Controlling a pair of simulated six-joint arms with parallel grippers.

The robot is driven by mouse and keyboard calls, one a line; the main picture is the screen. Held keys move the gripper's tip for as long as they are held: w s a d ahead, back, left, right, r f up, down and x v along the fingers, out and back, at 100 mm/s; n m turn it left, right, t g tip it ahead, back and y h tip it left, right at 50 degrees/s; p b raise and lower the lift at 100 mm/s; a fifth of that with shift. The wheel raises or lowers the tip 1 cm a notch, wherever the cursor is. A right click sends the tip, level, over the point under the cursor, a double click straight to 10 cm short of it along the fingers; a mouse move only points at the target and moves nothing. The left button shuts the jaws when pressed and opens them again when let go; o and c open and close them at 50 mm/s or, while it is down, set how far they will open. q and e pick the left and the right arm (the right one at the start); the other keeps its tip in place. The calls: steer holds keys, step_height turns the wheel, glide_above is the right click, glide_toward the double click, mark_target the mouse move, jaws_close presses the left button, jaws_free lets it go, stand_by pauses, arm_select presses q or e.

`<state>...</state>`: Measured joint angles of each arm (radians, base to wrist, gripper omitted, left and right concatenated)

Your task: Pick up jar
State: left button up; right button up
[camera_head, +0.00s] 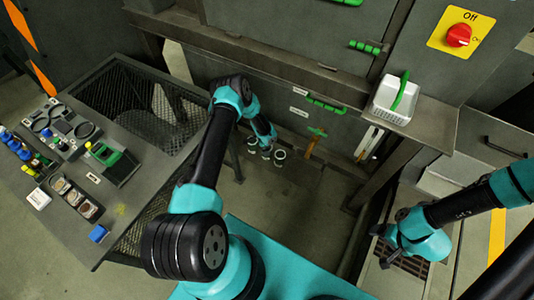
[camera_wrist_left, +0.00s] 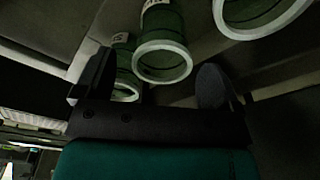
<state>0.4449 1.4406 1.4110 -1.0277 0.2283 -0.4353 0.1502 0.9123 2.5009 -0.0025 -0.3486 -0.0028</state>
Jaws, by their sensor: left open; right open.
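Three green glass jars with pale rims show in the left wrist view: a middle jar (camera_wrist_left: 163,40), one at the upper right (camera_wrist_left: 258,12) and one at the left (camera_wrist_left: 125,65), partly behind a finger. In the head view the jars (camera_head: 280,155) are small pale rings by the lower wall, next to my left gripper (camera_head: 266,148). In the wrist view my left gripper (camera_wrist_left: 152,84) is open, with the middle jar's rim showing between its fingers; I cannot tell whether they touch. My right gripper (camera_head: 385,240) is open and empty at the lower right.
A dark table (camera_head: 120,215) at the left holds bottles, a green-and-black device and a tray of small round containers. A white basket (camera_head: 392,100) with a green handle stands on a ledge (camera_head: 432,125). A red Off switch (camera_head: 458,35) is at the upper right.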

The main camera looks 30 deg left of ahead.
arm_select(q)
steer(key=shift+w+d+f, duration=0.15)
steer(key=shift+w+f, duration=0.05)
steer(key=shift+f, duration=1.1)
steer(key=shift+w+d+f, duration=0.15)
steer(key=shift+f, duration=1.1)
steer(key=c, duration=1)
steer(key=shift+r, duration=0.1)
steer(key=shift+c, duration=0.2)
